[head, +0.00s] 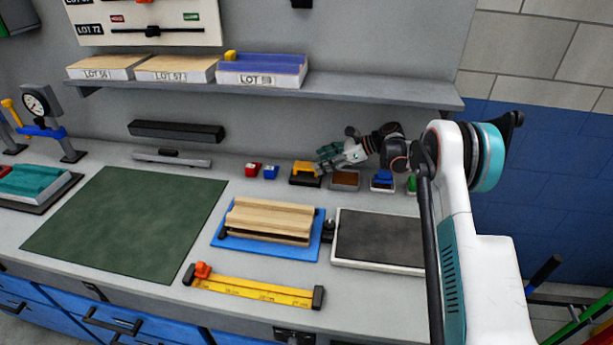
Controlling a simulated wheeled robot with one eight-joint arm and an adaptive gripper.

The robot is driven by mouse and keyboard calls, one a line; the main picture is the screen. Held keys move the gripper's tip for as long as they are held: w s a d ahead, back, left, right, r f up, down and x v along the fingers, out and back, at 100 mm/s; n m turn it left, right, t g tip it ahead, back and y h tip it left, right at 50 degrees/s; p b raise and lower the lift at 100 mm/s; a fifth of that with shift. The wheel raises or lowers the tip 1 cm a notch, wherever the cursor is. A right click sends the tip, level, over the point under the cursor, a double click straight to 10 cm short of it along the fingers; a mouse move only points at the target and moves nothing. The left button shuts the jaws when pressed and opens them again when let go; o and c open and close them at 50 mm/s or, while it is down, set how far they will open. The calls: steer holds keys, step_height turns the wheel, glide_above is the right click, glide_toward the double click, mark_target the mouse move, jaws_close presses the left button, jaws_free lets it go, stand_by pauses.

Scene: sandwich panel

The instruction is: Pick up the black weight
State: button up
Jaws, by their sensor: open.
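A small dark rounded object (328,229), possibly the black weight, stands between the blue tray (222,243) and the grey-topped panel (385,242). A long black bar (175,131) lies at the back left of the bench, so I cannot be sure which of the two is the weight. My gripper (322,163) is open, with teal fingers pointing left. It appears just above or beside a yellow block on a dark base (304,175) at the back of the bench. Its fingertips partly overlap that block in view, and contact cannot be told.
A wooden layered block (268,218) lies on the blue tray. A yellow ruler (258,290) lies along the front. A green mat (125,225) covers the left. Small red and blue blocks (262,171) and brown and blue pads stand at the back, under a shelf (370,95).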

mark_target(308, 165)
steer(key=b+x, duration=0.1)
steer(key=x, duration=0.4)
steer(key=shift+a+f+b, duration=0.1)
steer(key=shift+b, duration=0.25)
jaws_close()
